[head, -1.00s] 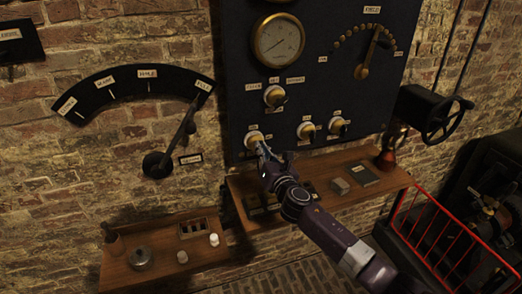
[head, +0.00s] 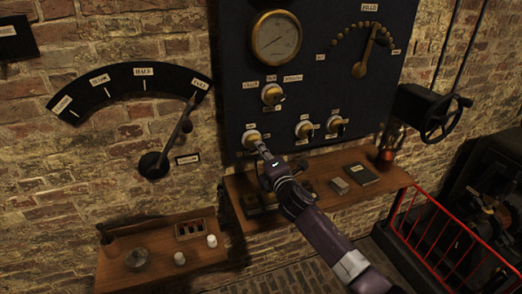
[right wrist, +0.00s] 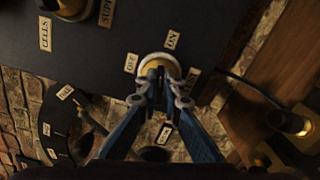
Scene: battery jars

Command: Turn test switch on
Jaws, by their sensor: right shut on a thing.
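The test switch (head: 250,136) is a round brass knob with a pale rim at the lower left of the dark panel. In the right wrist view the knob (right wrist: 157,58) sits between an OFF label (right wrist: 131,63) and an ON label (right wrist: 172,40). A partly covered label beside it seems to end in "ST". My right gripper (right wrist: 161,76) is shut on the knob's handle, and its fingers hide most of it, so the pointing direction is unclear. In the head view my right gripper (head: 260,147) reaches up to the knob from below right. My left gripper is out of view.
Other knobs (head: 304,129) sit close to the right on the panel (head: 345,95). A wooden shelf (head: 330,192) juts out below. A small box with red slots (head: 190,229) stands on the lower left shelf. A red railing (head: 440,225) is at the right.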

